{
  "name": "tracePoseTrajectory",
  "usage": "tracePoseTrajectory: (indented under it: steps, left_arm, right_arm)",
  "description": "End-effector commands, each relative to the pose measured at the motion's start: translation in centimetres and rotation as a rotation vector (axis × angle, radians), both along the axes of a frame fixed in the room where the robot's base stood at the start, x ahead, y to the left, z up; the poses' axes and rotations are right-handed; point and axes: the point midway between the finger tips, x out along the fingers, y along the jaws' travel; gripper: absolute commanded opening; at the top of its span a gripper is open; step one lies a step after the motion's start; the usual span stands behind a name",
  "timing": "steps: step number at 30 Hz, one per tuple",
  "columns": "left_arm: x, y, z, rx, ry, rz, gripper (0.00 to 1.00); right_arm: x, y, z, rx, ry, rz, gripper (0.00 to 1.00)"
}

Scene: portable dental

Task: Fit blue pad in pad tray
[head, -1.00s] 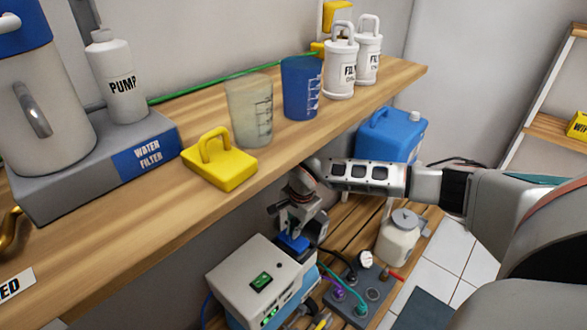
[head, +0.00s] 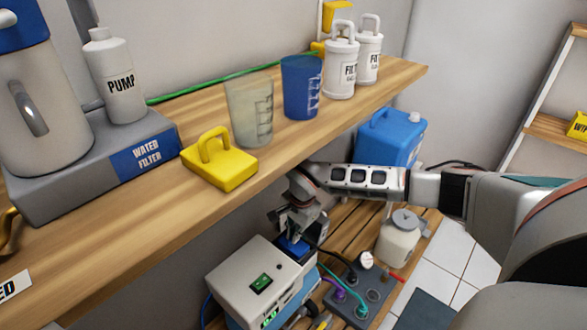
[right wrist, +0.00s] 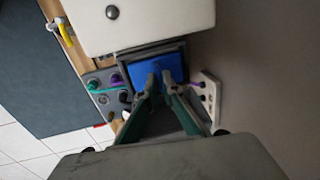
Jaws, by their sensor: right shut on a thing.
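The blue pad (right wrist: 172,66) is a flat bright blue piece, seen in the right wrist view just above centre. It also shows in the head view as a small blue patch (head: 291,247) beside the white unit. My right gripper (right wrist: 159,76) is shut on the pad, with its fingertips at the pad's near side. In the head view my right gripper (head: 292,233) points down at the pad below the shelf. The dark-rimmed pad tray (right wrist: 150,47) surrounds the pad in the right wrist view. I cannot tell whether the pad is fully seated. My left gripper is not in view.
The white unit (head: 246,270) with a green switch stands directly beside the tray. A grey panel (head: 345,308) with cables and a white jar (head: 397,240) are to the right. The wooden shelf (head: 320,138) carries cups, canisters and a yellow block (head: 220,165).

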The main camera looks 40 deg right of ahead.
Motion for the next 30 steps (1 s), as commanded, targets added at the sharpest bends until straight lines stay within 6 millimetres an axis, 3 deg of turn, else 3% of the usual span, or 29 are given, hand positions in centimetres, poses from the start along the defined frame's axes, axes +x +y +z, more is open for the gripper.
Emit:
tracePoseTrajectory:
  steps: [30]
  left_arm:
    - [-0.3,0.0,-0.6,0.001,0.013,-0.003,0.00]
  right_arm:
    - [0.0,0.0,-1.4,0.000,0.000,-0.001,0.00]
